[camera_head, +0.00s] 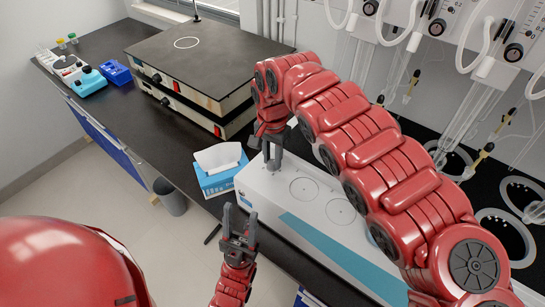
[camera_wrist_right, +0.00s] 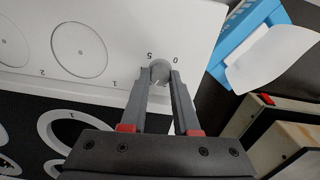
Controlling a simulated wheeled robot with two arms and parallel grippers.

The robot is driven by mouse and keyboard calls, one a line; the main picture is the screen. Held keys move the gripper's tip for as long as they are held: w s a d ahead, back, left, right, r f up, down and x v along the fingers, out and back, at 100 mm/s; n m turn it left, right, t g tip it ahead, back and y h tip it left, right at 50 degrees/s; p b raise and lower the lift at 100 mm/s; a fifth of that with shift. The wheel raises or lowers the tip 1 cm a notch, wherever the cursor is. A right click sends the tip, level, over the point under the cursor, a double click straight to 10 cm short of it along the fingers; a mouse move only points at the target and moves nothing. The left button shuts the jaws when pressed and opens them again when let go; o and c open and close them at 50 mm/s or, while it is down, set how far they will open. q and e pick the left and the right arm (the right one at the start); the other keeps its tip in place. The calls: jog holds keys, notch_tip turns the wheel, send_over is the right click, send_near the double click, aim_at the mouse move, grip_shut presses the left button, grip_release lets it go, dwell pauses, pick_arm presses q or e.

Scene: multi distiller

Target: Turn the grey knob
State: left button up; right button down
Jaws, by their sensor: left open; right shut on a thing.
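The grey knob (camera_wrist_right: 159,72) sits on the white panel of a device near the printed numbers 0 and 5. My right gripper (camera_wrist_right: 160,80) has one finger on each side of it and is shut on it. In the head view my right gripper (camera_head: 271,165) points down at the left end of the white device (camera_head: 345,247); its fingers hide the knob there. My left gripper (camera_head: 239,214) is open and empty, with its fingers pointing up, in front of the device's left end.
A blue tissue box (camera_head: 218,178) stands just left of the device. Large flat black-topped units (camera_head: 205,60) stand farther back on the black bench. Glassware and tubing (camera_head: 480,140) fill the right side. A grey bin (camera_head: 170,197) stands on the floor.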

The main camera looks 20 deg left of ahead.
jog(key=shift+r, duration=0.1)
jog(key=c, duration=0.7)
grip_release()
jog(key=shift+o, duration=0.2)
notch_tip(320, 180, up, 10)
jog(key=b, duration=0.1)
notch_tip(320, 180, up, 7)
jog(key=p, duration=0.6)
send_over(272, 161)
jog(key=shift+w+d+r, duration=0.1)
jog(key=shift+r, duration=0.05)
